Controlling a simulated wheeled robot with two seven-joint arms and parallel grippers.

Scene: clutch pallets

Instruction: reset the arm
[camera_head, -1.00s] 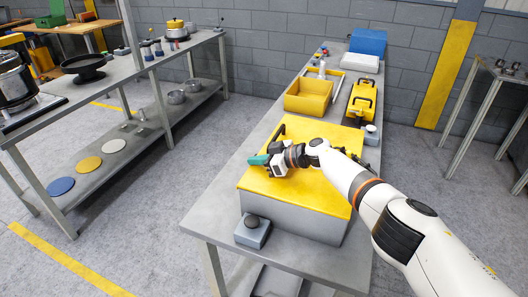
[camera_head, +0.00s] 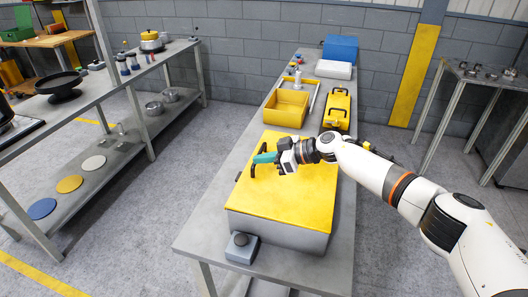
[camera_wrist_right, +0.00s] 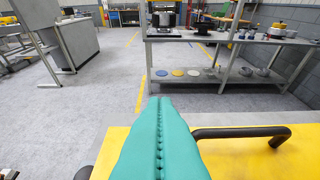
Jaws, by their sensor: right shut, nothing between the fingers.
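My right arm comes in from the right in the head view. My right gripper (camera_head: 266,158), with teal fingers, is just above the yellow lid (camera_head: 290,205) of a large grey box (camera_head: 275,231). Its fingers are shut with nothing between them, and they show closed together in the right wrist view (camera_wrist_right: 160,140). A black bar handle (camera_wrist_right: 240,132) on the yellow lid lies to the right of the fingers in that view. Whether the fingers touch the lid cannot be told. My left gripper is not in view.
On the same grey table (camera_head: 210,227) are a grey block with a dark knob (camera_head: 241,247), a yellow bin (camera_head: 287,108), a yellow case (camera_head: 337,111) and a blue box (camera_head: 341,48). A shelf table (camera_head: 118,94) stands to the left across open floor.

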